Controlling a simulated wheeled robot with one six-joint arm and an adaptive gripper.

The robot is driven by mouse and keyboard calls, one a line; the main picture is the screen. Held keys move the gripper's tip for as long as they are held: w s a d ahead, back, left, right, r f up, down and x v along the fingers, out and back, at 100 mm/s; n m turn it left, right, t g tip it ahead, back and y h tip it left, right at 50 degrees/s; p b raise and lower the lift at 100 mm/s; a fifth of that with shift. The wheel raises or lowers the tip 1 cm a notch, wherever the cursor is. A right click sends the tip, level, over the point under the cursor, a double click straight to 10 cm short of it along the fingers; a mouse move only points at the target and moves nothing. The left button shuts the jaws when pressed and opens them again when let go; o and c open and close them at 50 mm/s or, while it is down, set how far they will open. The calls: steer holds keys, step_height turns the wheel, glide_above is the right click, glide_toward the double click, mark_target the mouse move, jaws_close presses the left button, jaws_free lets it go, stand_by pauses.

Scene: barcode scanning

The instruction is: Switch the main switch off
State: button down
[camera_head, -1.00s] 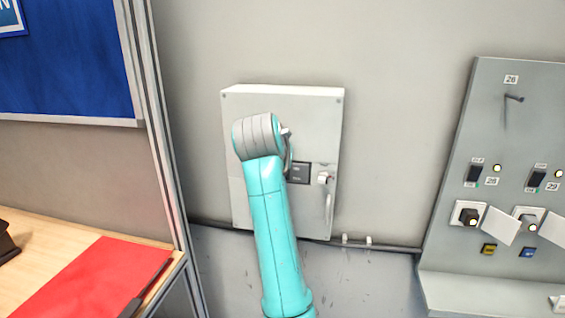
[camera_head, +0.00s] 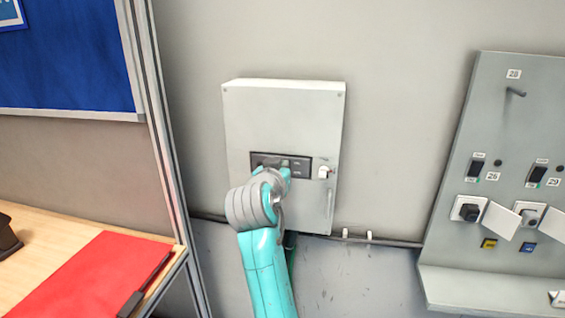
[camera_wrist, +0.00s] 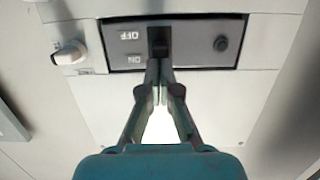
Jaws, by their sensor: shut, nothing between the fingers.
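The grey switch box (camera_head: 285,105) hangs on the wall in the head view, with a dark switch panel (camera_head: 302,168) across its middle. The wrist view shows the panel upside down, with OFF and ON labels on it. The black main switch (camera_wrist: 158,38) is beside these labels, level with OFF, and its end near my fingers is partly hidden. My gripper (camera_wrist: 158,68) is shut and empty, its fingertips at the edge of the switch. I cannot tell whether they touch it.
A white rotary knob (camera_head: 324,172) and a handle sit on the box's right side; the knob also shows in the wrist view (camera_wrist: 68,53). A grey panel (camera_head: 500,115) with switches, sockets and dark lamps stands right. A wooden table (camera_head: 25,230) with a red folder (camera_head: 100,278) is left.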

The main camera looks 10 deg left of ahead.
steer(key=shift+s, duration=0.15)
steer(key=s+r, duration=0.1)
steer(key=s, duration=1)
steer(key=shift+s+a+r, duration=0.2)
steer(key=shift+s+r, duration=0.1)
steer(key=shift+s, duration=0.05)
